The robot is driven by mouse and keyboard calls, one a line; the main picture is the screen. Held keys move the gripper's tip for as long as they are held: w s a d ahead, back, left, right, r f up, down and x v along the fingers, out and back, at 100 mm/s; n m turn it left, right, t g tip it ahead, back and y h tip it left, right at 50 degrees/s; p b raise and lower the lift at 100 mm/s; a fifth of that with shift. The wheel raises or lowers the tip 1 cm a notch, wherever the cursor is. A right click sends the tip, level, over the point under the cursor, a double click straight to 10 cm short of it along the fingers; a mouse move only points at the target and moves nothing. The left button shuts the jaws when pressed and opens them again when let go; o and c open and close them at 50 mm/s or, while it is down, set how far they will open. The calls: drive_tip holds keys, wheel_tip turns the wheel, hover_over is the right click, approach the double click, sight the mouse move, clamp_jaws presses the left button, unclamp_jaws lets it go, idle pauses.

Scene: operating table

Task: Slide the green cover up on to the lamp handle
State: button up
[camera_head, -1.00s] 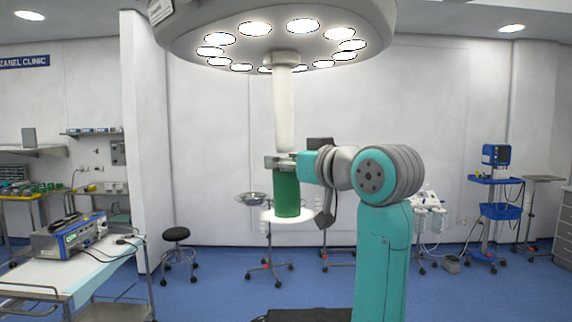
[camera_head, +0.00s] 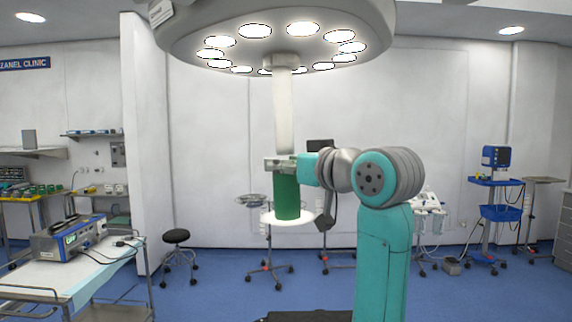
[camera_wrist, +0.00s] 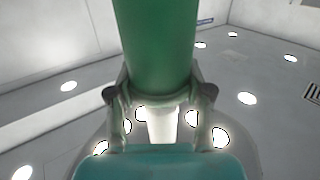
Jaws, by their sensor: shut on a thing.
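The green cover (camera_head: 286,196) is an upright green cylinder with a pale round flange at its bottom in the head view. My gripper (camera_head: 280,164) is shut on it near its top. The white lamp handle (camera_head: 284,105) hangs down from the surgical lamp (camera_head: 275,45), directly above the cover. The handle's lower end is at about the gripper's height, and the fingers partly hide where it meets the cover. In the wrist view, both fingers (camera_wrist: 160,98) flank the green cover (camera_wrist: 156,45), and the pale handle (camera_wrist: 162,128) shows beyond its end, roughly in line.
A cart with a blue-and-grey device (camera_head: 70,238) stands at the left, and a black stool (camera_head: 176,237) beside it. A blue equipment trolley (camera_head: 497,180) stands at the right. A small stand with a metal bowl (camera_head: 252,199) is behind the cover. Space around the handle is clear.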

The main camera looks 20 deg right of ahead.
sight(289, 96)
drive_tip(key=shift+w+a+r, duration=0.1)
drive_tip(key=shift+w+r, duration=0.05)
drive_tip(key=shift+r, duration=3.05)
drive_tip(key=shift+w+a+r, duration=0.1)
drive_tip(key=shift+r, duration=3.1)
drive_tip(key=o, duration=1.2)
drive_tip(key=v, duration=1.2)
